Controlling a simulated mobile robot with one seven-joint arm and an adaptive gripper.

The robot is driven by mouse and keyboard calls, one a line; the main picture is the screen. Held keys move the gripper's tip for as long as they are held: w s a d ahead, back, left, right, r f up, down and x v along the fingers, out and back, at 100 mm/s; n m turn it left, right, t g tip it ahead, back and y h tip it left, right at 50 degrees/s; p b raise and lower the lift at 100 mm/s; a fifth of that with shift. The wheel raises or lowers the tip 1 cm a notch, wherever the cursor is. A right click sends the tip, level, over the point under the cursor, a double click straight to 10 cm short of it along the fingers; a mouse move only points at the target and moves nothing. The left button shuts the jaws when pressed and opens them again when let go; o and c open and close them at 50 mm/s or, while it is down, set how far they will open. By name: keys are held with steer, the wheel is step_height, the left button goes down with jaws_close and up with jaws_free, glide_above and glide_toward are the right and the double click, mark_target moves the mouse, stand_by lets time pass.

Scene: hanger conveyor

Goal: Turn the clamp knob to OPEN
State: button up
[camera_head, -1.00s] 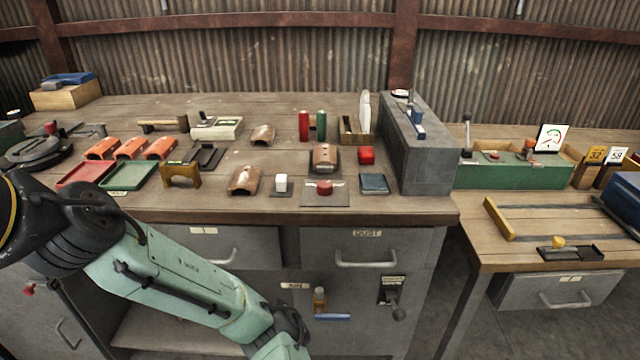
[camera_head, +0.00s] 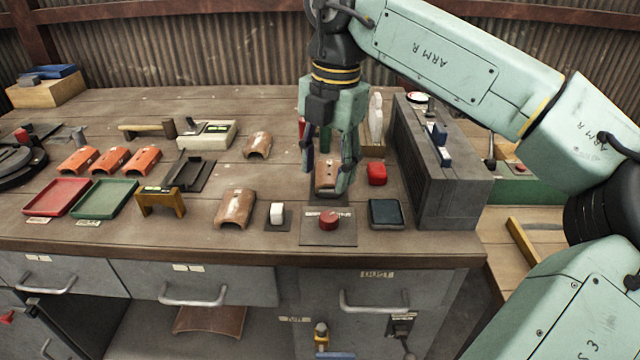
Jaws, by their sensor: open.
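A round red knob (camera_head: 329,220) sits on a flat grey plate (camera_head: 318,238) near the bench's front edge. A small label strip lies beside the knob; its lettering is too small to read, so I cannot tell the knob's setting. My gripper (camera_head: 327,178) points down with its fingers apart and empty. It is behind the knob in the picture and apart from it. A brown curved tile (camera_head: 325,178) shows between the fingers; I cannot tell whether they touch it. The gripper hides part of the red and green cylinders behind it.
A red block (camera_head: 377,173), a dark square pad (camera_head: 389,213) and a tall grey housing (camera_head: 440,170) stand right. My arm crosses the right side.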

mark_target(329, 216)
steer(key=f, duration=0.3)
steer(key=f+p, duration=0.1)
steer(key=f, duration=0.3)
steer(key=f+p, duration=0.1)
steer(key=f, duration=0.2)
steer(key=shift+w+d+f, duration=0.15)
steer(key=shift+w+d, duration=0.1)
steer(key=shift+d, duration=0.05)
steer(key=shift+c, duration=0.6)
steer(key=c, duration=1)
